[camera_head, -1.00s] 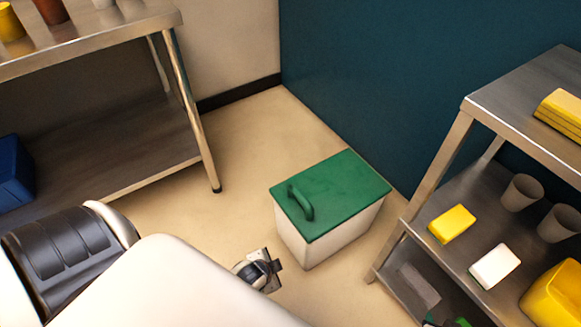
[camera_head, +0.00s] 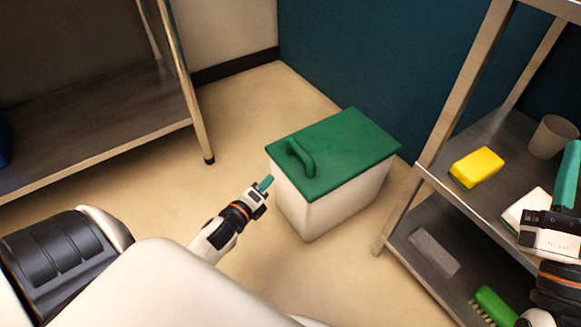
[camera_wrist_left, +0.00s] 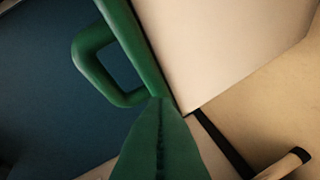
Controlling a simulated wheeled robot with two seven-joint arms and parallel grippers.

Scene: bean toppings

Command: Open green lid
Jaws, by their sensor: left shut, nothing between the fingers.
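A white bin (camera_head: 322,208) stands on the floor, its flat green lid (camera_head: 345,145) lying closed on top. The lid has a raised green loop handle (camera_head: 301,158) near its left edge. My left gripper (camera_head: 266,183) is shut and empty, just left of the bin and apart from the handle. In the left wrist view, the handle (camera_wrist_left: 93,62) and the white bin side (camera_wrist_left: 215,45) lie beyond my shut green fingertips (camera_wrist_left: 160,108). My right gripper (camera_head: 568,172) is at the right edge by the shelf; its finger gap is hidden.
A metal shelf unit (camera_head: 425,172) stands close to the bin's right, holding a yellow sponge (camera_head: 477,167), a cup (camera_head: 552,137) and a green brush (camera_head: 496,306). A metal table (camera_head: 95,140) is at left. A dark teal wall (camera_head: 380,60) is behind. Floor left of the bin is clear.

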